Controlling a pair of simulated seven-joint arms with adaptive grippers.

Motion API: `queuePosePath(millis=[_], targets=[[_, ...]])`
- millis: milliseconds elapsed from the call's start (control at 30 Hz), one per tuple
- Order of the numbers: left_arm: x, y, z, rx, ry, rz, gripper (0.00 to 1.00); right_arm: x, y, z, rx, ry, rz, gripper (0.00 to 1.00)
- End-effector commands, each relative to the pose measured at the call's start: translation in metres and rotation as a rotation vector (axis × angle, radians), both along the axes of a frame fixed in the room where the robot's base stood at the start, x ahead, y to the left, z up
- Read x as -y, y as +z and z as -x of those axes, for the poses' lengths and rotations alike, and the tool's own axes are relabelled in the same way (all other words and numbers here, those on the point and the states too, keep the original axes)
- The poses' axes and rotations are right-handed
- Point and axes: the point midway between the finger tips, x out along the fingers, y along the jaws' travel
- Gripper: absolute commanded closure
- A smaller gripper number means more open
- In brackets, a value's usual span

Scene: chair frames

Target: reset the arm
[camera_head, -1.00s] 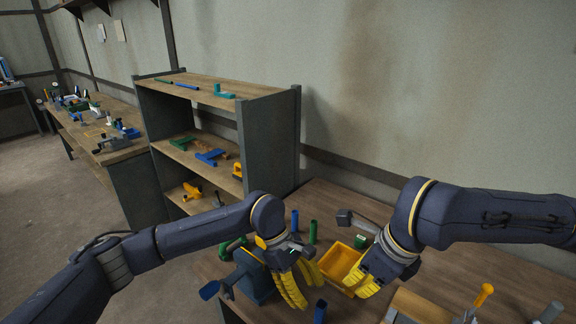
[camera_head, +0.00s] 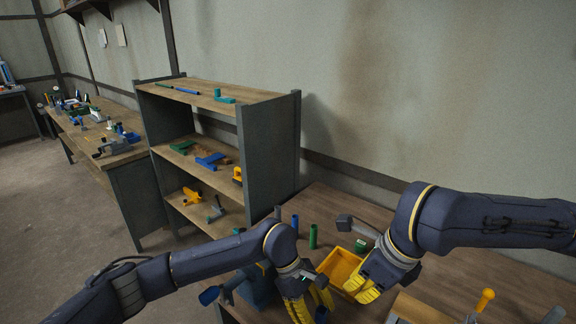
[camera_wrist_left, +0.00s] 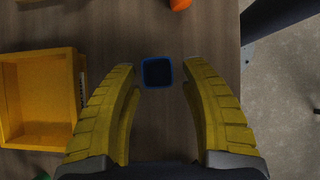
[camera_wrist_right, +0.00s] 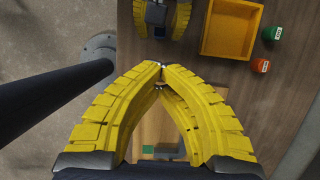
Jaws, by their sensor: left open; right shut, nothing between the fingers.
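My left gripper (camera_head: 308,306) is open at the front of the workbench, low in the head view. In the left wrist view, a blue square-topped hollow piece (camera_wrist_left: 157,72) stands between and just beyond its spread yellow fingers; I cannot tell whether they touch it. My right gripper (camera_head: 364,294) is beside the yellow bin (camera_head: 340,266), on its right. In the right wrist view its fingertips (camera_wrist_right: 160,68) meet with nothing between them. The left gripper also shows at the top of that view, around the blue piece (camera_wrist_right: 155,12).
A green cylinder (camera_head: 313,236) and a blue one (camera_head: 295,224) stand behind the bin. A wooden block (camera_head: 418,308) and a yellow-handled tool (camera_head: 484,300) are at the right. A shelf unit (camera_head: 270,150) stands behind left. An orange item (camera_wrist_left: 180,4) shows in the left wrist view.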

Motion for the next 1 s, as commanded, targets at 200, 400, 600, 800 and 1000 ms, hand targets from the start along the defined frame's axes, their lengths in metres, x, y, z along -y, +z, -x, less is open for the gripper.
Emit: queuePosePath(millis=[200, 400, 600, 800, 1000], targets=[[0.004, -0.008, 0.003, 0.001, 0.001, 0.0, 0.55, -0.014, -0.017, -0.01, -0.002, 0.002, 0.0, 1.0], [0.004, -0.008, 0.003, 0.0, 0.0, 0.0, 0.55, -0.022, -0.028, -0.018, 0.0, 0.0, 0.0, 1.0], [0.004, -0.008, 0.003, 0.0, 0.0, 0.0, 0.55, -0.023, -0.03, -0.02, 0.0, 0.0, 0.0, 1.0], [0.004, -0.007, 0.003, 0.0, 0.0, 0.0, 0.55, -0.023, -0.03, -0.019, 0.0, 0.0, 0.0, 1.0], [0.004, -0.008, 0.003, 0.0, 0.0, 0.0, 0.55, -0.023, -0.03, -0.019, 0.0, 0.0, 0.0, 1.0]])
